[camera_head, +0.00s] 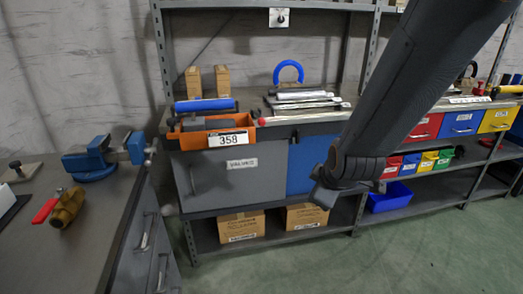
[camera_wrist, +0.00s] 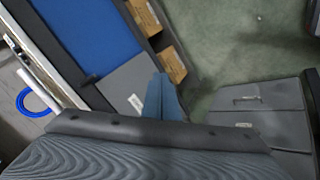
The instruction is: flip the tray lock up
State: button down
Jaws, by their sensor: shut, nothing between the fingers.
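An orange tray (camera_head: 262,121) labelled 358 sits on the shelf unit's worktop, at its left end. I cannot make out a lock on it for certain. A grey front labelled as a drawer or door (camera_head: 215,178) is below it. My gripper (camera_head: 324,197) hangs at the lower end of my dark arm, to the right of the tray and in front of the blue front. It is shut and empty, apart from everything. In the wrist view, my gripper's dark housing fills the bottom, and the tray is not clearly visible.
A bench at left carries a blue vise (camera_head: 92,160) and a brass valve with a red handle (camera_head: 67,206). Cardboard boxes (camera_head: 241,226) sit on the lower shelf. The green floor in front is clear.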

jog(key=w+a+n+t+y+b, duration=0.1)
jog(key=w+a+n+t+b, duration=0.5)
jog(key=n, duration=0.5)
jog(key=w+a+f+n+t+y+b, duration=0.1)
jog(key=w+a+n+t+y+b, duration=0.1)
jog(key=w+a+n+t+b, duration=0.4)
jog(key=w+a+n+b, duration=0.1)
jog(key=a+n+b, duration=0.2)
jog(key=n+b, duration=0.2)
jog(key=shift+t, duration=0.4)
jog(key=shift+w+a, duration=0.1)
jog(key=shift+w, duration=0.05)
jog(key=w+a+r+b, duration=0.1)
jog(key=w+r+b, duration=0.1)
jog(key=w+r, duration=0.4)
jog(key=w, duration=0.3)
jog(key=shift+w+b, duration=0.3)
jog(key=shift+b, duration=0.05)
jog(key=shift+a+r+p, duration=0.1)
jog(key=shift+r+p, duration=0.1)
jog(key=shift+p, duration=0.2)
